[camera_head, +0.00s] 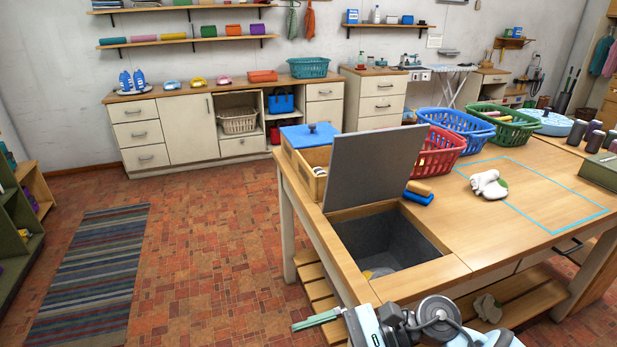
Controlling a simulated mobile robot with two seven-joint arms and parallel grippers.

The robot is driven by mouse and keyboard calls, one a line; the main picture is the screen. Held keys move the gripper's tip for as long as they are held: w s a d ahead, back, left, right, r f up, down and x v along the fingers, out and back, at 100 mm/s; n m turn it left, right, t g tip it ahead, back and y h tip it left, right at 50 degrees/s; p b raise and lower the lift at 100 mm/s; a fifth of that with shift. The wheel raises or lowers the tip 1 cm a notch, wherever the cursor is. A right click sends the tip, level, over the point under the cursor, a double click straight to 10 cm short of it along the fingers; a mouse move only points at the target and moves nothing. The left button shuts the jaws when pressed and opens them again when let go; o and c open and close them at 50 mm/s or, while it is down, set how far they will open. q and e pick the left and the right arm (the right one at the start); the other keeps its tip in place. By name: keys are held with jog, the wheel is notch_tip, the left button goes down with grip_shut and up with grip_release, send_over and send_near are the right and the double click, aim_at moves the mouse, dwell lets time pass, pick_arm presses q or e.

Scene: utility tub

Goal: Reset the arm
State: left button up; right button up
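My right arm enters at the bottom, right of the middle, and reaches left in front of the table. Its gripper (318,320) has a thin pale green finger pointing left; only part of it shows, so I cannot tell whether it is open or shut. No object is visible in it. My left gripper is not in view. The grey tub (408,238) is set into the wooden table (450,268), and its grey lid (372,165) stands raised. Something yellowish and grey (379,273) lies at the tub's bottom, partly hidden by the near rim.
A blue sponge or brush (418,198) and white cloth-like item (488,185) lie on the table. Red (440,152), blue (455,128) and green (505,122) baskets stand behind. A blue-lidded wooden box (309,137) stands left. Open floor (205,240) lies left of the table.

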jog(key=d+f+n+t+h+p, duration=0.1)
jog(key=d+f+n+t+h, duration=0.3)
jog(key=n+t, duration=0.85)
jog(key=d+f+n+t+h, duration=0.2)
jog(key=d+f+n+t, duration=0.45)
jog(key=n, duration=1.15)
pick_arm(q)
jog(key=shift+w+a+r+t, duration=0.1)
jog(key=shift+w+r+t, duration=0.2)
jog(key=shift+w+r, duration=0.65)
pick_arm(e)
jog(key=s+d+f+m+g+h, duration=0.3)
jog(key=s+d+f+m, duration=0.1)
jog(key=s+f+m, duration=0.4)
jog(key=s+d+f+m+g+h, duration=0.4)
jog(key=s+f+m, duration=0.4)
jog(key=s, duration=0.3)
jog(key=shift+s+m, duration=0.25)
jog(key=shift+m, duration=0.2)
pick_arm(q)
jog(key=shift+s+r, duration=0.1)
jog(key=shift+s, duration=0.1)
